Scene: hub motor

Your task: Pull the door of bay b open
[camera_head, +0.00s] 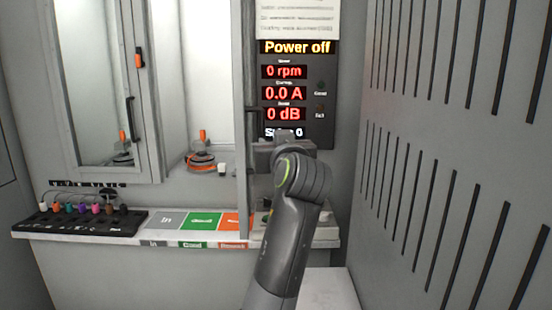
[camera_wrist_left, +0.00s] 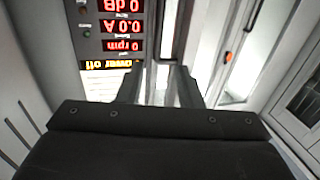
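Two bays show in the head view; I cannot read which is marked b. The left bay's glass door (camera_head: 98,80) is shut, with a dark upright handle (camera_head: 131,118). The right bay is uncovered at the front, and its door (camera_head: 243,60) stands swung out, seen nearly edge-on, with a dark handle (camera_head: 250,125) on its right side. My left gripper (camera_head: 268,152) is just right of that handle. In the left wrist view its fingers (camera_wrist_left: 160,72) are apart, with no handle clearly between them; contact cannot be told. My right gripper is out of view.
A motor with an orange-topped shaft (camera_head: 203,160) sits in the right bay. A display panel (camera_head: 290,90) reads "Power off". A shelf holds a black connector block (camera_head: 80,222) and coloured mats (camera_head: 200,222). A slotted grey wall (camera_head: 450,150) closes off the right.

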